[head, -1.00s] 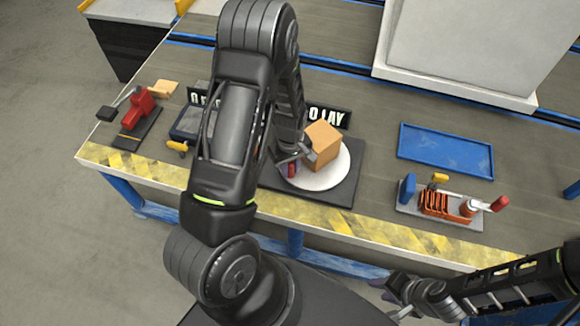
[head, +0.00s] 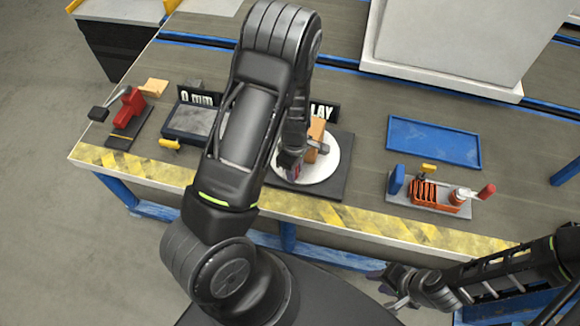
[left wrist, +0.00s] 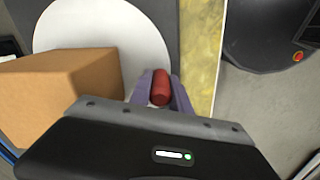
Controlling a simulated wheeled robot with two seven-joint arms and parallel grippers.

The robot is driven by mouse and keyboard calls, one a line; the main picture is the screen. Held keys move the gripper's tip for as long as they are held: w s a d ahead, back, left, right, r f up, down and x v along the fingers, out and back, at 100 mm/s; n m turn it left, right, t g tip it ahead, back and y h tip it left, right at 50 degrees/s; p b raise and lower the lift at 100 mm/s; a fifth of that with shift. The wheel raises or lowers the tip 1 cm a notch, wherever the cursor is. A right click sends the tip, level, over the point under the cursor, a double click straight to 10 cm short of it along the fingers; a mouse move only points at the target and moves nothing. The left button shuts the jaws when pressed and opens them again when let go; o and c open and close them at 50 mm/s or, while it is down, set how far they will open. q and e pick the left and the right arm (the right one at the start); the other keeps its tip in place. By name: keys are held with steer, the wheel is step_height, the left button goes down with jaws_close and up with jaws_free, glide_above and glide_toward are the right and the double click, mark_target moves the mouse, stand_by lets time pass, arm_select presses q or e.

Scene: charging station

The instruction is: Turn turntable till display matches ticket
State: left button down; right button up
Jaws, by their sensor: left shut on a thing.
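The turntable is a white disc (head: 327,166) on a dark square base (head: 336,190). A tan box (head: 317,132) stands on it, partly hidden by my left arm. In the left wrist view the box (left wrist: 65,90) is left of the gripper. My left gripper (left wrist: 161,78) is shut on a red upright handle (left wrist: 161,90) at the disc's rim. My right gripper (head: 393,290) is low in front of the table, empty; its jaws are too unclear to judge. Behind the turntable a black sign (head: 324,111) reads "LAY", the rest hidden. No ticket is readable.
A grey-topped device (head: 190,121) and a second, partly covered sign (head: 195,97) are left of my arm. A red clamp-like tool (head: 131,106) is further left. A blue tray (head: 433,142) and a tool rack (head: 430,203) are right. The table between turntable and tray is clear.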

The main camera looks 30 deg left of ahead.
mark_target(331, 165)
arm_select(q)
steer(key=shift+w+d+n+p, duration=0.3)
steer(key=shift+d+n, duration=0.25)
steer(key=shift+n, duration=0.2)
steer(key=shift+w+d+n+p, duration=0.2)
steer(key=shift+d+n+p, duration=0.1)
steer(key=shift+d+n, duration=0.35)
steer(key=shift+w+d+n+p, duration=0.3)
steer(key=shift+d+n, duration=0.2)
steer(key=shift+n, duration=0.3)
steer(key=shift+w+d+n+p, duration=0.45)
steer(key=shift+w+d+n, duration=0.2)
steer(key=shift+n, duration=0.4)
steer(key=shift+w+d+n+p, duration=0.45)
steer(key=shift+w+d+n, duration=0.2)
steer(key=shift+n, duration=0.4)
steer(key=shift+w+d+n+p, duration=0.2)
steer(key=shift+w+d+n, duration=0.1)
steer(key=shift+w+n, duration=0.45)
steer(key=shift+w+d+n+p, duration=0.2)
steer(key=shift+w+n, duration=0.3)
steer(key=shift+n, duration=0.45)
steer(key=shift+w+d+n, duration=0.15)
steer(key=shift+w+n, duration=0.65)
steer(key=shift+n, duration=0.1)
steer(key=shift+w+d+n, duration=0.1)
steer(key=shift+w+n, duration=0.65)
steer(key=shift+n, duration=0.15)
steer(key=shift+w, duration=0.1)
